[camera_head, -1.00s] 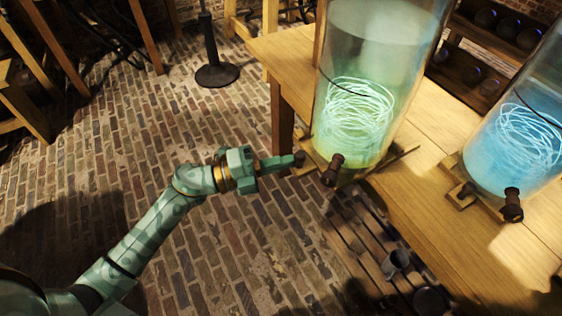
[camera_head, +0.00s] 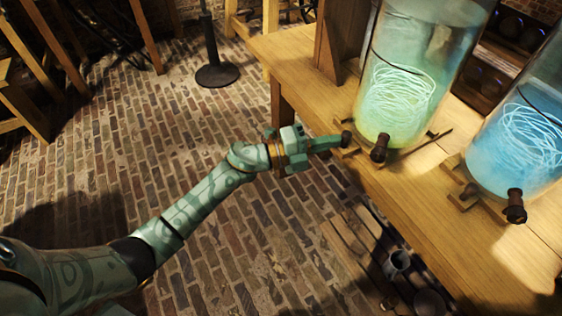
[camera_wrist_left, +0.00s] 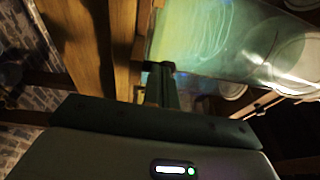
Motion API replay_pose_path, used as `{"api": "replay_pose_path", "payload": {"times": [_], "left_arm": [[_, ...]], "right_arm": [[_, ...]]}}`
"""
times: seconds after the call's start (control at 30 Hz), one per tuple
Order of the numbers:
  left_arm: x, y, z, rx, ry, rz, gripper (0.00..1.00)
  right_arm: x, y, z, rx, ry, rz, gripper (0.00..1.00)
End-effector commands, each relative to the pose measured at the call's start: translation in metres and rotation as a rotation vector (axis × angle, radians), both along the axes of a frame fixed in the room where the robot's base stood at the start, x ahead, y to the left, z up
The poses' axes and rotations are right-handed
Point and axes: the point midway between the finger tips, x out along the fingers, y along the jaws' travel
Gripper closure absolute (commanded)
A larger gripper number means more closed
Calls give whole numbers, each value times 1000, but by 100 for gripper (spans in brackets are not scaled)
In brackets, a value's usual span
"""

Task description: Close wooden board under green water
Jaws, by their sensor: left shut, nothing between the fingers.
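The tall glass jar of green water (camera_head: 404,85), with a pale glowing coil inside, stands upright on the table. Its wooden board (camera_head: 346,153) shows at the jar's base, mostly hidden by the jar. A dark tap (camera_head: 380,150) sticks out at the jar's lower front. My left gripper (camera_head: 336,142) reaches in from the left, shut and empty. In the left wrist view the fingers (camera_wrist_left: 161,88) point at the green jar (camera_wrist_left: 210,40). My right gripper is not in view.
A blue-water jar (camera_head: 515,145) with its own tap stands to the right on the wooden table (camera_head: 430,215). Small metal cups (camera_head: 397,262) sit below the table edge. Brick floor lies open on the left.

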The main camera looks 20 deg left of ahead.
Motion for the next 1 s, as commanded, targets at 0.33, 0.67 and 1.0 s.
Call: {"api": "replay_pose_path", "payload": {"times": [0.33, 0.67, 1.0], "left_arm": [[38, -30, -2, -1, 2, -1, 100], [44, -34, 0, -1, 1, 0, 100], [42, -31, -1, 0, 0, 0, 100]], "right_arm": [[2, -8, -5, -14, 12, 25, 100], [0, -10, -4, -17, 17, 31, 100], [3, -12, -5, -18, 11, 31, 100]]}}
